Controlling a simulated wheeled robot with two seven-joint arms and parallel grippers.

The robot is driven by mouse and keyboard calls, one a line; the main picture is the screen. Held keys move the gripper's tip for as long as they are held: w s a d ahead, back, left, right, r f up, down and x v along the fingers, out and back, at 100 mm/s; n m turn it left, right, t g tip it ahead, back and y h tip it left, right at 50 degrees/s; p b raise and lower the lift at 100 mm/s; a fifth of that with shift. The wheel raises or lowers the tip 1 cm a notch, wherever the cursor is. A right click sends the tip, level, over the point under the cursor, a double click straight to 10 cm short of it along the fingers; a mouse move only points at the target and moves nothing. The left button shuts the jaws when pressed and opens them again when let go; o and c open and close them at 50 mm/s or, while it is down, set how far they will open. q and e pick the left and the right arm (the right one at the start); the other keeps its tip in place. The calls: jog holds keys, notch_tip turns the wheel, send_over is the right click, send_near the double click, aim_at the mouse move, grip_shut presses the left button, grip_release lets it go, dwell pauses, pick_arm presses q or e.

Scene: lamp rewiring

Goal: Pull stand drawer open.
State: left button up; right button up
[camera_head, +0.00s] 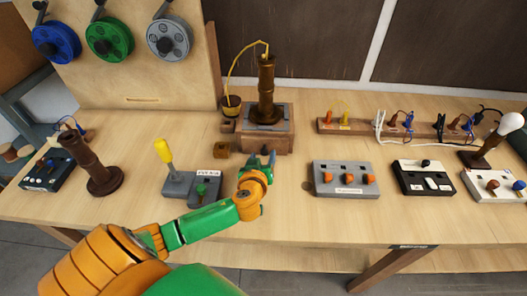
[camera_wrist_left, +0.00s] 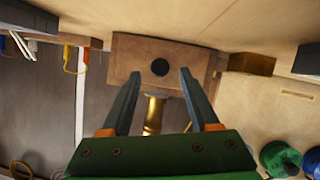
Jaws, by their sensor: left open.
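The stand (camera_head: 282,142) is a brown wooden box on the table, with a dark turned lamp post (camera_head: 266,90) on top. In the left wrist view, the stand's front (camera_wrist_left: 128,58) carries a round dark knob (camera_wrist_left: 159,67); I take this face to be the drawer. My left gripper (camera_head: 262,162) is in front of the stand, and it also shows in the left wrist view (camera_wrist_left: 160,75). Its fingers are open and empty, one on each side of the knob in the picture. I cannot tell whether they touch it. My right gripper is not in view.
A grey box with a yellow lever (camera_head: 164,152) stands left of my gripper, and a grey box with orange knobs (camera_head: 343,178) stands to the right. A small brown block (camera_head: 221,150) lies left of the stand. The table's front strip right of my arm is clear.

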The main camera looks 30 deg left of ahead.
pick_arm(q)
jog(key=shift+x, duration=1.25)
jog(key=shift+s, duration=0.2)
jog(key=c, duration=0.4)
jog(key=shift+d, duration=0.1)
grip_shut()
